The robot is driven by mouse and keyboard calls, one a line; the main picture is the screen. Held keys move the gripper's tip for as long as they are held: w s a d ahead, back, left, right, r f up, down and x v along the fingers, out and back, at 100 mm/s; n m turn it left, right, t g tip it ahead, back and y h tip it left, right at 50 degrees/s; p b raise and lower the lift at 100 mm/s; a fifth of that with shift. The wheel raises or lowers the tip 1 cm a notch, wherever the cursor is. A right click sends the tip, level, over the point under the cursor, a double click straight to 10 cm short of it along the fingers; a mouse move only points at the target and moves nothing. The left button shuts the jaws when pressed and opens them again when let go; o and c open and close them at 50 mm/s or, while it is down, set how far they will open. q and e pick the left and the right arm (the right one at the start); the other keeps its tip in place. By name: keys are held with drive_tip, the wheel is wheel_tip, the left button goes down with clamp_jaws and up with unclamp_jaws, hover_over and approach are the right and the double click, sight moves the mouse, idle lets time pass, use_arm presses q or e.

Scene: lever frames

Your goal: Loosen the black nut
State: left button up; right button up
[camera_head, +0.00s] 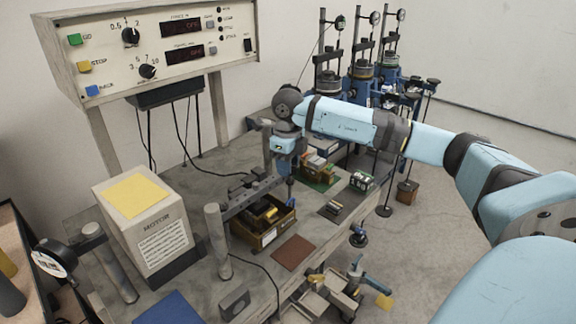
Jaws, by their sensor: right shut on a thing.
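My right arm comes in from the right and its wrist bends down over the bench. My right gripper (289,180) points down at the right end of a dark lever frame (250,197). Its jaws are shut on a small dark part there, which fits the black nut; the jaws and the distance hide its shape. The lever frame runs to a grey upright post (217,240) on the left. My left gripper is not in view.
A wooden box (262,240) with yellow parts sits below the lever frame. Blue test stands (360,85) are behind.

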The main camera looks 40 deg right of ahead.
idle(0.5)
drive_tip(key=o, duration=0.9)
drive_tip(key=shift+o, duration=0.2)
drive_tip(key=shift+r, duration=0.1)
wheel_tip(320, 180, up, 14)
drive_tip(key=b, duration=0.1)
drive_tip(key=shift+s+f, duration=0.1)
drive_tip(key=shift+f, duration=0.15)
